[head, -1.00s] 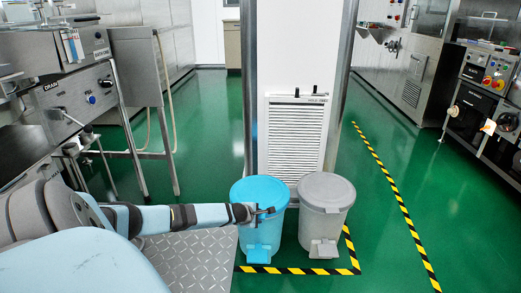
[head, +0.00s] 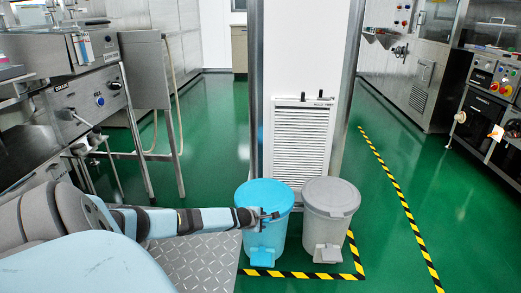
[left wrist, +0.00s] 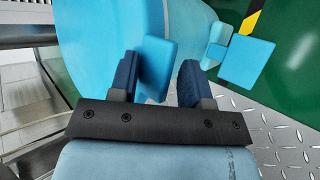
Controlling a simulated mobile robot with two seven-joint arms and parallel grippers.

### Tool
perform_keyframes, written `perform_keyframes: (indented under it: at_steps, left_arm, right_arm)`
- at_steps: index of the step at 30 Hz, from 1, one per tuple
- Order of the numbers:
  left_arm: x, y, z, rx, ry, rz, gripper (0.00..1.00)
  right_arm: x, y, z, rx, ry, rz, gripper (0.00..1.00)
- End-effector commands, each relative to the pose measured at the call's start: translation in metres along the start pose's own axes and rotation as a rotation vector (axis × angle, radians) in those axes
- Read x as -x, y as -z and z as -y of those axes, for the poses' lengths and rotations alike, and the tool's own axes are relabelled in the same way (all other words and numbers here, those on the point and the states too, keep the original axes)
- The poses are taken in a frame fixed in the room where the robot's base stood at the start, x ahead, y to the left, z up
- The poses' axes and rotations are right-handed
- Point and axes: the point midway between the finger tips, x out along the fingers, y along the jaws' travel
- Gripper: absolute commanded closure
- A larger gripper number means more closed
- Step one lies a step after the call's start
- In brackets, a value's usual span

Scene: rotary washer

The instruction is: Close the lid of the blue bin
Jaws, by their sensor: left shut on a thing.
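The blue bin (head: 262,243) stands on the floor, upright, beside the grey bin. Its blue lid (head: 262,192) lies across the bin's top in the head view; no gap shows from here. My left gripper (head: 267,215) is at the lid's front edge. In the left wrist view a blue tab (left wrist: 157,62) sits between its two dark fingers, and the gripper is shut on this tab. The bin's pedal (left wrist: 245,62) also shows in that view. My gripper hides part of the lid's front rim. My right gripper is not in view.
A grey bin (head: 330,225) with its lid on stands close to the right. A white vented pillar (head: 302,80) is behind both bins. Yellow-black tape (head: 300,273) marks the floor. A metal plate (head: 200,263) lies to the left, with steel machines beyond. Green floor on the right is clear.

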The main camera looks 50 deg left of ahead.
Motion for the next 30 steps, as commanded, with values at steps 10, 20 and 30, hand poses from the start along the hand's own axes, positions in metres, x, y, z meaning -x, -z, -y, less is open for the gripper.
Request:
perform_keyframes:
  at_steps: [10, 20, 30]
  left_arm:
    - [0.034, 0.003, 0.004, -0.001, 0.011, -0.009, 0.62]
    - [0.095, -0.001, 0.0, 0.0, 0.001, -0.003, 0.62]
    - [0.139, -0.003, -0.003, -0.002, -0.005, 0.0, 0.62]
  right_arm:
    - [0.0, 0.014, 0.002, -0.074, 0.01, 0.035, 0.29]
    - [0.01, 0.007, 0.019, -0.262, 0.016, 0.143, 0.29]
    - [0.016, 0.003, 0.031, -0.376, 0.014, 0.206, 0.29]
